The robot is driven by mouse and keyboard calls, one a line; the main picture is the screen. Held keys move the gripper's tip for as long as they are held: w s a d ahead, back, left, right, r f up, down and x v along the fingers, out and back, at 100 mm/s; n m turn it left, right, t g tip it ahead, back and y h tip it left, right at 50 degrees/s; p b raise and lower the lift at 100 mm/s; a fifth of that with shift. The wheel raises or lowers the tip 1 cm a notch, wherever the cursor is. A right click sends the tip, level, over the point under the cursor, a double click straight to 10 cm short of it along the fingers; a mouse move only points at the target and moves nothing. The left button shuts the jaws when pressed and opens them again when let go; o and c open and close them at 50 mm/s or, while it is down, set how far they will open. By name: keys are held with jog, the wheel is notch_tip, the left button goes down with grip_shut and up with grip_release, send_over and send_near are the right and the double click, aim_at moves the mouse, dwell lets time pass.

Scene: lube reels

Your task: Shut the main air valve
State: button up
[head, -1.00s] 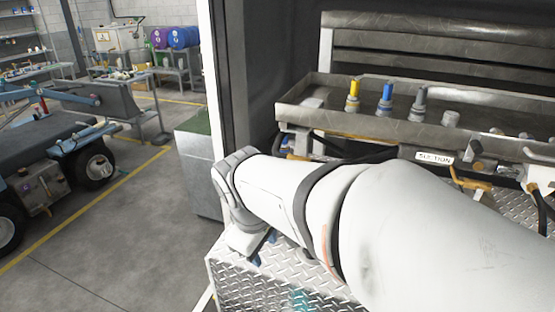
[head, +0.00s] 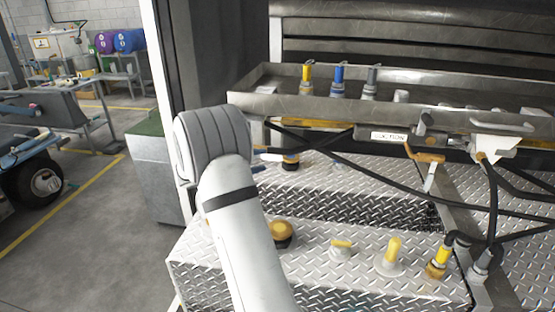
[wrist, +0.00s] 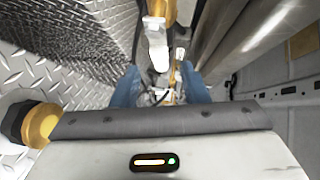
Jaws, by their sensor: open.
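No label in view names the main air valve, so I cannot tell for sure which fitting it is. An orange-yellow handle on a pale stem (head: 426,155) hangs under the pipe labelled SUCTION, right of centre in the head view. My gripper (wrist: 160,88) is open, its blue fingers apart at the middle of the wrist view. A pale lever-like part (wrist: 157,45) with a yellow end stands ahead of and between the fingers; I see no contact. In the head view my wrist largely hides the gripper, which is near a yellow-and-black fitting (head: 291,161).
The diamond-plate deck (head: 330,285) carries several yellow fittings, including a round orange cap (head: 281,232) beside my arm. Black hoses (head: 360,180) cross above it. A metal tray (head: 440,122) with coloured nozzles (head: 339,82) lies behind. A cabinet post (head: 178,60) stands left.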

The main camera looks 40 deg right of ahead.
aim_at(278, 156)
jog(key=d, duration=0.5)
jog(key=d+f+p, duration=0.1)
jog(key=d, duration=0.1)
jog(key=shift+s+d, duration=0.25)
jog(key=shift+d, duration=0.15)
jog(key=shift+c, duration=0.2)
grip_shut()
